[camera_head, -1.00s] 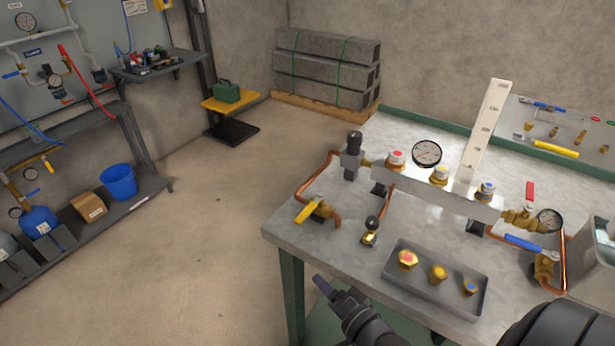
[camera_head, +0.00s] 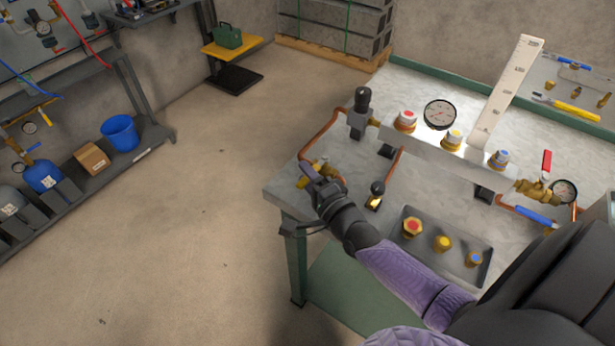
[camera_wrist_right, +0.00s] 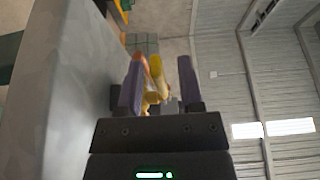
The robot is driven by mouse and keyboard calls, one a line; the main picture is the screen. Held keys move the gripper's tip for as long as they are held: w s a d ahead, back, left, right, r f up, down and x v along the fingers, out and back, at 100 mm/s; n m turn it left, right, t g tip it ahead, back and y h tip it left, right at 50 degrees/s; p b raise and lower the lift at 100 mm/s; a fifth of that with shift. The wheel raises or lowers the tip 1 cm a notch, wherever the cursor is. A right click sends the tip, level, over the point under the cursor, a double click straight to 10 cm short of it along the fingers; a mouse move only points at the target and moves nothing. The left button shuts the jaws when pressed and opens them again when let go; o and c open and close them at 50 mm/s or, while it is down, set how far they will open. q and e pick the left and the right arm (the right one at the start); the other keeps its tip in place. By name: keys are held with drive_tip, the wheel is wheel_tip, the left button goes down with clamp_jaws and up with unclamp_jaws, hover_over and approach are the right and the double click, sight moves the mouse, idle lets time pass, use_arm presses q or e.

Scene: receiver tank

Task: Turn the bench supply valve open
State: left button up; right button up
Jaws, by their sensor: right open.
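The bench supply valve (camera_head: 302,183) has a yellow lever and a brass body, on the copper pipe at the bench's left corner. In the head view my right gripper (camera_head: 309,172) is at this valve and partly hides it. In the right wrist view the gripper (camera_wrist_right: 160,88) is open, with its two purple fingers apart. The yellow lever (camera_wrist_right: 156,70) shows between the fingers, and no finger clearly touches it. My left gripper is not in view.
The bench (camera_head: 275,190) carries a manifold bar (camera_head: 432,143) with coloured caps and a round gauge (camera_head: 440,114). A small black-knobbed valve (camera_head: 376,190) stands right of the gripper. A grey tray (camera_head: 408,255) holds three brass fittings. The floor left of the bench is clear.

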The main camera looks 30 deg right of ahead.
clamp_jaws()
idle(1.4)
